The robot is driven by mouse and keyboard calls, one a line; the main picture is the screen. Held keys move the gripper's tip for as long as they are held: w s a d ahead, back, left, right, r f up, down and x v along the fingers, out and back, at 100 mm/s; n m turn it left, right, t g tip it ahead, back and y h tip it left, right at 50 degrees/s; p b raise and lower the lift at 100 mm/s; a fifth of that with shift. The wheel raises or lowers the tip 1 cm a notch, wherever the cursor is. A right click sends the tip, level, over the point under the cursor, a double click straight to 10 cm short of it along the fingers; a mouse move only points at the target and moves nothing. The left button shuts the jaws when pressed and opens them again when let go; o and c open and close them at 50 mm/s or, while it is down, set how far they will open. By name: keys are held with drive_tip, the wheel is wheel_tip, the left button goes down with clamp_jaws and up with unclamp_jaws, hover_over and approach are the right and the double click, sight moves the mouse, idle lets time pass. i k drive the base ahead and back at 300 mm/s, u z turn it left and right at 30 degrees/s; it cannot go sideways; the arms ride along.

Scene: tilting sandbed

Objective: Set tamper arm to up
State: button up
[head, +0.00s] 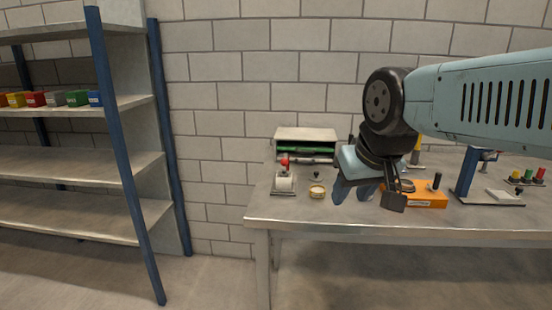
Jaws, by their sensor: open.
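No part here can be told for certain as the tamper arm. A small device with a red knob (284,161) and a pale body on a dark base stands at the left of the bench. An orange box (428,194) with an upright black post stands right of my gripper. A blue stand (466,176) with a pale plate is farther right. My gripper (354,194) is open, its blue-grey fingers pointing down over the bench, between the small device and the orange box. It appears empty. My wrist and gripper hide the bench behind them and part of the orange box.
The metal bench (330,216) has bare room along its front left edge. A round tan item (317,191) lies left of my gripper. An open-fronted box (305,136) with green and dark items stands behind. Coloured buttons (527,175) are far right. A shelf (75,164) stands left.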

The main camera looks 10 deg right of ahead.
sight(284, 161)
drive_tip(key=u, duration=0.05)
drive_tip(key=i, duration=1)
drive_tip(key=z, duration=0.05)
